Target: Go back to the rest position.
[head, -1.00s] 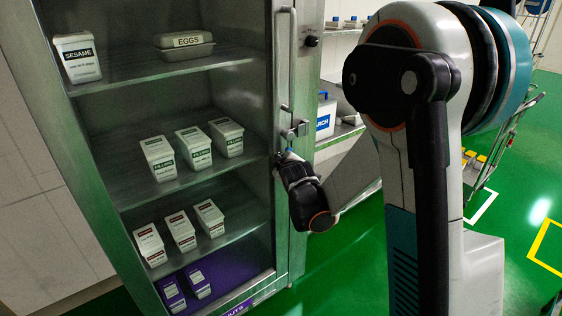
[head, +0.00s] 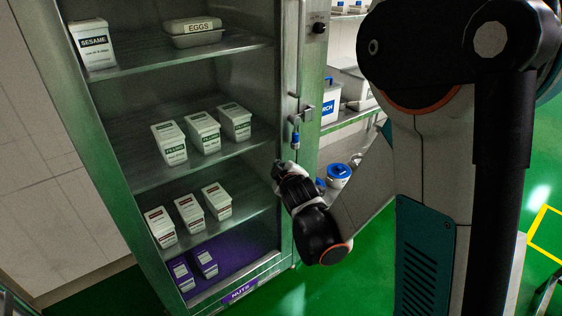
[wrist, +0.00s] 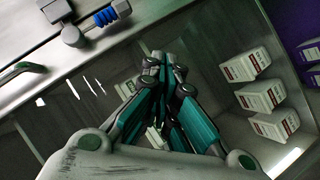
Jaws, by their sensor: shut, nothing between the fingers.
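My gripper (head: 279,168) is shut and empty in the head view, just below the latch on the right frame of the steel cabinet (head: 120,160). In the wrist view my gripper (wrist: 163,62) has its teal fingers together, with the cabinet shelves behind them. My arm crosses the right side of the head view. A metal latch with a blue part (head: 296,138) sits on the cabinet's right frame, a little above my gripper and apart from it. The blue part also shows at the top of the wrist view (wrist: 106,17).
The cabinet shelves hold a sesame box (head: 93,45), an egg carton (head: 193,31), several filling boxes (head: 203,133) and other white boxes (head: 188,213). A purple bottom shelf (head: 228,257) carries small boxes. Side shelving with containers (head: 338,176) stands behind my arm. Green floor (head: 355,280) is open at the front right.

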